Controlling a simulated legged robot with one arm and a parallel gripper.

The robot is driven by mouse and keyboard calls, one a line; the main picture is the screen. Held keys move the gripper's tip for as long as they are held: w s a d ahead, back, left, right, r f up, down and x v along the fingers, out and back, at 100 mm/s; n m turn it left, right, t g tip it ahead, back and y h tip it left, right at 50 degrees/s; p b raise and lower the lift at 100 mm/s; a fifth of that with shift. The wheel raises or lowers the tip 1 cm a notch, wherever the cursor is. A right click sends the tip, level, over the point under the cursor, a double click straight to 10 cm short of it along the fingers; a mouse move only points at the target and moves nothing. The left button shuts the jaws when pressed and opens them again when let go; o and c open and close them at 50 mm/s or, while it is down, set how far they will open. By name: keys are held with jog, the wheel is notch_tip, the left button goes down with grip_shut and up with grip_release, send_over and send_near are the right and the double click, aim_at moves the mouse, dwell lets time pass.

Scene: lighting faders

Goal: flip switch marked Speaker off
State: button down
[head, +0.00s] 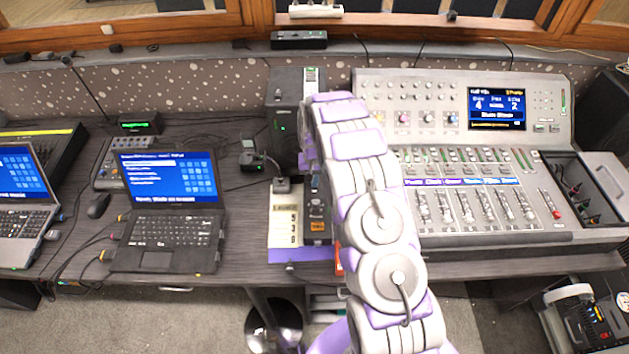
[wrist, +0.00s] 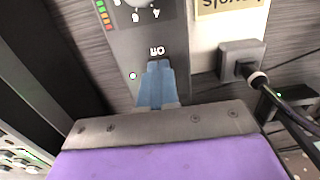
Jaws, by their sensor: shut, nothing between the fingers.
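My gripper (wrist: 158,68) shows in the wrist view as blue-grey fingers, closed together and empty. Its tips lie against or just above a dark grey panel (wrist: 125,45), beside a small upside-down white label that seems to read "ON". The switch itself is not clearly visible; the fingers may cover it. A small lit indicator (wrist: 133,76) is just left of the fingers. A pale card (wrist: 232,6) with upside-down lettering lies right of the panel.
In the wrist view, a grey block with a black cable (wrist: 240,62) is close right of the fingers. In the head view, a large mixing console (head: 560,238) is right of my arm, and a black laptop (head: 170,232) is left. A dark box (head: 285,125) stands behind.

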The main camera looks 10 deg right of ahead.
jog(key=shift+s+f, duration=0.3)
jog(key=shift+f, duration=0.2)
jog(key=shift+s+f, duration=0.25)
jog(key=shift+f, duration=0.2)
jog(key=shift+w+d+r+p, duration=0.1)
jog(key=shift+w+r+p, duration=0.2)
jog(key=shift+r, duration=0.4)
notch_tip(320, 180, up, 14)
jog(key=p, duration=0.2)
jog(key=shift+w+r+p, duration=0.15)
jog(key=shift+w+p, duration=0.25)
jog(key=shift+w+d+g+p, duration=0.25)
jog(key=shift+w+g+p, duration=0.25)
jog(key=shift+w, duration=0.4)
